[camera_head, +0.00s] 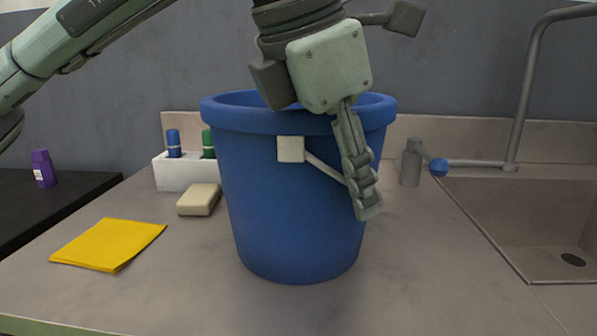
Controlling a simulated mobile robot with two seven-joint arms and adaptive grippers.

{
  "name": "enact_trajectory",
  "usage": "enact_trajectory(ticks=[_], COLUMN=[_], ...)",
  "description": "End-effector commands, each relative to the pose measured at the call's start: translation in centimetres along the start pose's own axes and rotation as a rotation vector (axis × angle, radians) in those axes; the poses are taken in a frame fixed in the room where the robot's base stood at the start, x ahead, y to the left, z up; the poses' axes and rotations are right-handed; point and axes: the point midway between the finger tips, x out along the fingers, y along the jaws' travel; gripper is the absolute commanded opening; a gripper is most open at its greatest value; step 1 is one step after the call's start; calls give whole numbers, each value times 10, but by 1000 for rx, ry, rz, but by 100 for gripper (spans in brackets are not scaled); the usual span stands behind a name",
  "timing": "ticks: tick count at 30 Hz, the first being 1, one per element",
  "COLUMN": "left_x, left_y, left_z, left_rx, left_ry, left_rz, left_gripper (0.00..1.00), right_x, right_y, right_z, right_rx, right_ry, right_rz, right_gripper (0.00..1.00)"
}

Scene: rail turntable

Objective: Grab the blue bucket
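The blue bucket (290,215) stands upright on the counter in the middle of the head view. Its pale handle bracket and part of a thin handle show on the front side. My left gripper (356,165) reaches down from above at the bucket's front right rim. One jointed finger hangs outside, in front of the bucket wall and across the handle. The other finger is hidden, so I cannot tell whether it is inside the bucket or whether the gripper is shut on the rim. My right gripper is not in view.
A white holder (178,173) with a blue and a green bottle stands behind left, near a beige sponge (199,200). A yellow cloth (108,244) lies front left. A grey dispenser (411,163) and the sink (530,225) with its faucet are right. The front counter is clear.

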Motion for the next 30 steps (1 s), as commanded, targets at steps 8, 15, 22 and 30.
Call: enact_trajectory(ticks=[8,15,22,30], left_x=[0,0,-2,-8], left_y=[0,0,1,2], left_z=[0,0,1,4], left_rx=[0,0,1,0], left_ry=[0,0,-3,-4], left_rz=[0,0,2,3], left_gripper=[5,0,0,0], right_x=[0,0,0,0], right_y=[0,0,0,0], right_z=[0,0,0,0], right_rx=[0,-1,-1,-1], right_ry=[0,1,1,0], right_rz=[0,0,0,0], right_gripper=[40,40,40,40])
